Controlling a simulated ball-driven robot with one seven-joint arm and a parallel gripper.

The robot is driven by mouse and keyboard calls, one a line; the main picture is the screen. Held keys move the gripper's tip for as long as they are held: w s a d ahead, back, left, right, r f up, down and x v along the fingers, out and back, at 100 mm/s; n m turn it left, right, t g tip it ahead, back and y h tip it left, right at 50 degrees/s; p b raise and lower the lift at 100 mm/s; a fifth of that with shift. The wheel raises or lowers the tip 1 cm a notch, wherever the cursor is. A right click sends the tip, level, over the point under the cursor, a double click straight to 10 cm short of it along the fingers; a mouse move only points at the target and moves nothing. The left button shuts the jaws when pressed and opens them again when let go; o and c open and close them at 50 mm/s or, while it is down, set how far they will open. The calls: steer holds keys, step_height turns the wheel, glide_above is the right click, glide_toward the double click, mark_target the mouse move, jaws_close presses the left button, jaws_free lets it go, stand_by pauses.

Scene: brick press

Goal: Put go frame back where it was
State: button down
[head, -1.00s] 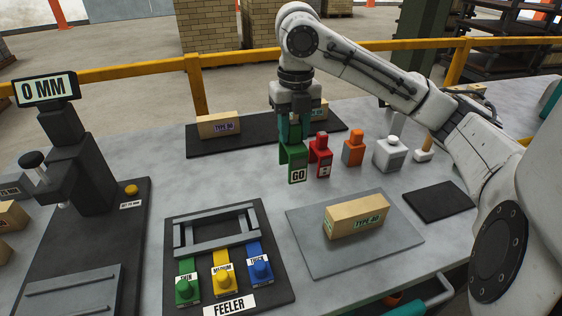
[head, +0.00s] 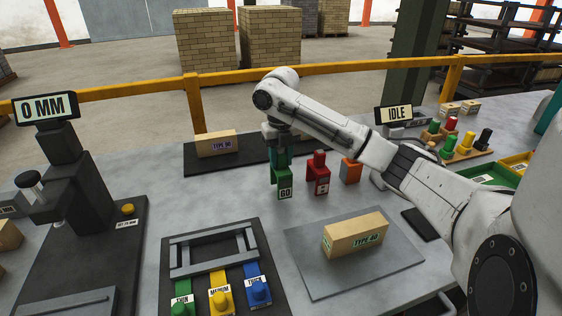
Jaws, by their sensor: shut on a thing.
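The green GO frame (head: 285,188) is at the back middle of the table, just left of a red frame (head: 316,177). My gripper (head: 279,160) is above it, pointing down, with its jaws shut on the top of the green frame. The green frame is upright. I cannot tell whether its feet touch the table. The two frames stand close together with a narrow gap.
An orange block (head: 350,171) stands right of the red frame, partly behind my arm. A TYPE 80 brick (head: 216,143) lies on the dark mat behind. A TYPE 40 brick (head: 356,236) lies on the grey plate (head: 310,273) in front. The feeler tray (head: 167,262) is front left.

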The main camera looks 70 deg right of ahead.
steer(key=shift+f, duration=0.85)
steer(key=c, duration=0.7)
jaws_free()
step_height(320, 180, up, 12)
steer(key=shift+r, duration=0.1)
